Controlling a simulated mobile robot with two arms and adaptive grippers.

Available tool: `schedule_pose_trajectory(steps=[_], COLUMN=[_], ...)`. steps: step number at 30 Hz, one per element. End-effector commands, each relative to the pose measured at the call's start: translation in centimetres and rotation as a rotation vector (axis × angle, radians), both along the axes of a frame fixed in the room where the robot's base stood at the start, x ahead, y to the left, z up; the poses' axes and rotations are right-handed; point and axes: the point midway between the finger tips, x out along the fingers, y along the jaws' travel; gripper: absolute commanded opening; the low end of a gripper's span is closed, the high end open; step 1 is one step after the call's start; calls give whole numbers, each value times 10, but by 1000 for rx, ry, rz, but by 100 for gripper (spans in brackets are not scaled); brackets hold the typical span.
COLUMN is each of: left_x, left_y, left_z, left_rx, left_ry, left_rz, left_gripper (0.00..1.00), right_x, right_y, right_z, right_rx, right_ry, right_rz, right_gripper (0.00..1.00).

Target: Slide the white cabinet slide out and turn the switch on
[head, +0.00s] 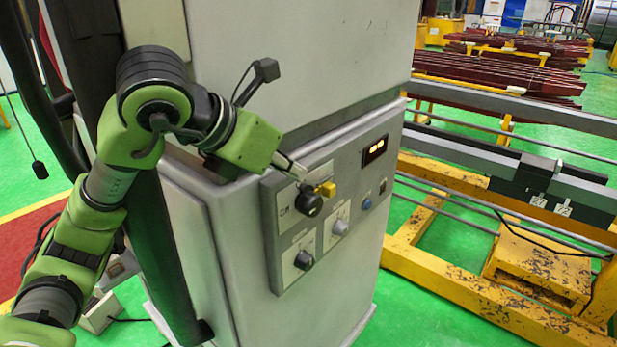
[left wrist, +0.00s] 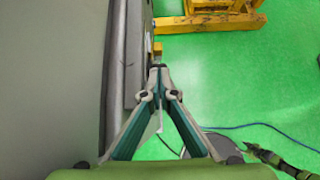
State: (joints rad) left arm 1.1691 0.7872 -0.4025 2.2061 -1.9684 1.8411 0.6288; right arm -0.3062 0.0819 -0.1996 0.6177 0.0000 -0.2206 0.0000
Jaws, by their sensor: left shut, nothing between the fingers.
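The white-grey cabinet (head: 300,60) stands in the middle of the head view. A grey control panel (head: 290,240) is on its front, with a black rotary switch knob (head: 308,202) at its upper left and a small yellow piece (head: 327,188) beside it. My left gripper (head: 302,176) is shut and empty, its fingertips just above and left of the knob. I cannot tell whether they touch anything. In the left wrist view the closed fingertips (left wrist: 158,72) point toward a small yellow piece (left wrist: 157,47) at the cabinet's edge. I cannot make out a separate slide.
The panel also has two lower knobs (head: 304,260) (head: 340,227), a blue button (head: 367,204) and a lit display (head: 375,149). A yellow metal frame (head: 440,280) with grey rails stands close on the right.

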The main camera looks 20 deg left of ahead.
Motion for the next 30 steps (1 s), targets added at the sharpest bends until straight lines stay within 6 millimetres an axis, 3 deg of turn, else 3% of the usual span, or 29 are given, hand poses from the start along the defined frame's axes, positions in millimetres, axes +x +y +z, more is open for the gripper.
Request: schedule_pose_trajectory(steps=[15, 30], left_x=[58, 65], left_y=[-22, -24], left_z=[-55, -63], left_rx=[-2, 0], left_ry=[4, 0], left_rz=[-2, 0], left_gripper=[0, 0], right_x=[6, 7], right_y=[5, 4], right_z=[21, 22], right_rx=[6, 5], right_ry=[-8, -9], right_rz=[-2, -1], right_gripper=[40, 40])
